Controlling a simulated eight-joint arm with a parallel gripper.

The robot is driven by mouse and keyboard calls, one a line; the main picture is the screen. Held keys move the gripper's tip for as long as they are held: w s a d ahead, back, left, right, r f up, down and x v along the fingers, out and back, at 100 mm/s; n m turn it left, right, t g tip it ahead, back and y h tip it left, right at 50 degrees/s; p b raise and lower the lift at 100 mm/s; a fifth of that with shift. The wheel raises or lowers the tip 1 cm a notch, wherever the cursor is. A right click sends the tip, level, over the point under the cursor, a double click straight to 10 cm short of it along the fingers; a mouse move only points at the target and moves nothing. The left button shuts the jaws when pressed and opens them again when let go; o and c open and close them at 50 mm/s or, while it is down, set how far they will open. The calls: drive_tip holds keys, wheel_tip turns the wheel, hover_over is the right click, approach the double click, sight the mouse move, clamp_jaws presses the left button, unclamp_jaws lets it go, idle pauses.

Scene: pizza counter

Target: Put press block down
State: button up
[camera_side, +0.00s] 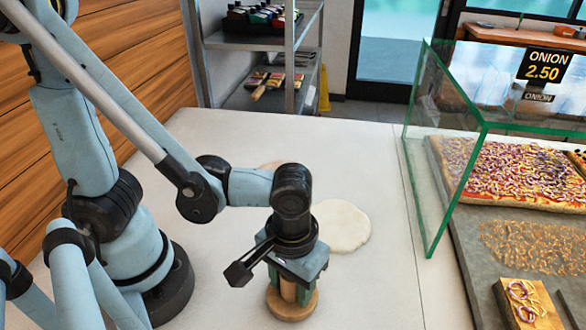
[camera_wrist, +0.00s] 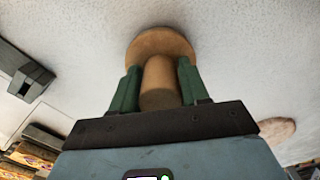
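The press block is a wooden piece with a round base (camera_side: 291,305) and an upright handle. In the side view it is under my gripper (camera_side: 289,288), at the front of the counter. In the wrist view, the handle (camera_wrist: 159,82) stands between the two green fingers of my gripper (camera_wrist: 160,80), which close on it from both sides. The round base shows beyond the fingertips. The block looks upright. Its base is at or very near the counter top; I cannot tell if it touches.
The pale counter (camera_side: 375,285) is clear right of the block.

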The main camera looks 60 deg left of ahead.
drive_tip(key=o, duration=0.3)
drive_tip(key=shift+r, duration=6)
drive_tip(key=shift+w+a+r, duration=0.1)
drive_tip(key=shift+r, duration=0.05)
drive_tip(key=w+a+m+t, duration=0.1)
drive_tip(key=w+a+t, duration=0.2)
drive_tip(key=a, duration=0.4)
drive_tip(key=w+a+m+t, duration=0.2)
drive_tip(key=w+a+t, duration=0.2)
drive_tip(key=w+a, duration=0.2)
drive_tip(key=shift+a+f+m, duration=0.3)
drive_tip(key=shift+a, duration=0.95)
